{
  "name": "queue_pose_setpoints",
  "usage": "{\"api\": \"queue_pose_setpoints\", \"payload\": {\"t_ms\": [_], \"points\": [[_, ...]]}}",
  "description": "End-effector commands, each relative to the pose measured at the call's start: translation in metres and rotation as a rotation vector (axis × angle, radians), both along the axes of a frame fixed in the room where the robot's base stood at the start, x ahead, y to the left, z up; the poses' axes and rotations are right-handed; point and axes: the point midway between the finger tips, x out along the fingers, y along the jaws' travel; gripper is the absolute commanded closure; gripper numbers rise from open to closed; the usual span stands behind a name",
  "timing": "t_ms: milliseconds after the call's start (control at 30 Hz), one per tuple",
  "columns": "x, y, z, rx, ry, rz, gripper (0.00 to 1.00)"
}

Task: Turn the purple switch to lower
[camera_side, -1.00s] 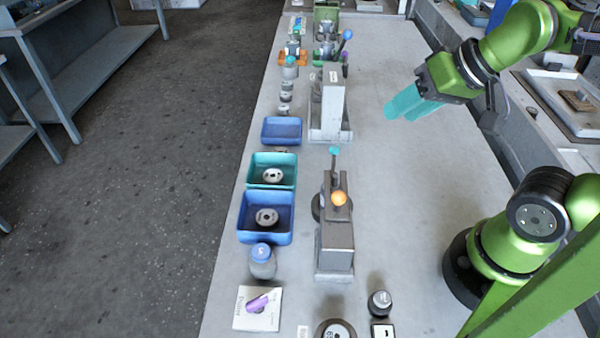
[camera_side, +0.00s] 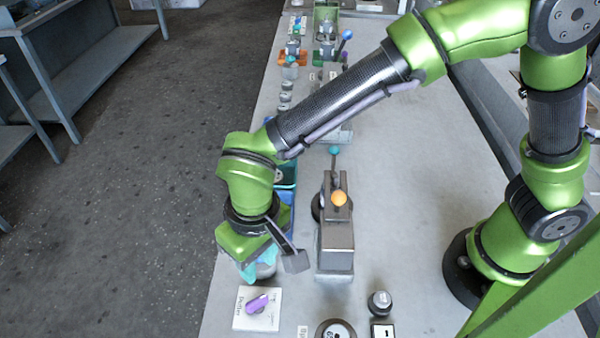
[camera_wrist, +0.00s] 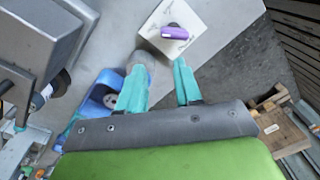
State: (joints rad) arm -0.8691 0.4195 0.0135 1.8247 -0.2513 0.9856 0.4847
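The purple switch (camera_side: 257,303) is a knob on a white square plate (camera_side: 241,321) near the front left edge of the table. Its handle is tilted, with its right end higher in the side view. In the wrist view the purple switch (camera_wrist: 175,33) lies beyond my fingertips on its white plate (camera_wrist: 198,16). My gripper (camera_wrist: 157,72) has two teal fingers spread apart with nothing between them. In the side view my gripper (camera_side: 258,274) is behind the switch, apart from it, and its fingers are partly hidden by the wrist.
A grey fixture with an orange ball knob (camera_side: 339,198) stands right of my gripper. A jar (camera_wrist: 140,62) and a blue bin (camera_wrist: 97,102) are close beside the fingers. Round dark parts (camera_side: 380,303) stand at the front right. The floor lies left of the table edge.

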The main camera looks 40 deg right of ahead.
Motion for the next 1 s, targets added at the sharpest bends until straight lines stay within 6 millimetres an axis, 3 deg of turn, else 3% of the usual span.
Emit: {"api": "queue_pose_setpoints", "payload": {"t_ms": [33,167,500,1000], "points": [[-0.008,0.012,-0.013,-0.022,0.011,0.024,0.66],[-0.018,0.025,-0.029,-0.047,0.02,0.045,0.66],[-0.02,0.026,-0.059,-0.055,0.024,0.049,0.66],[-0.017,0.022,-0.061,-0.064,0.002,0.956,0.66]]}}
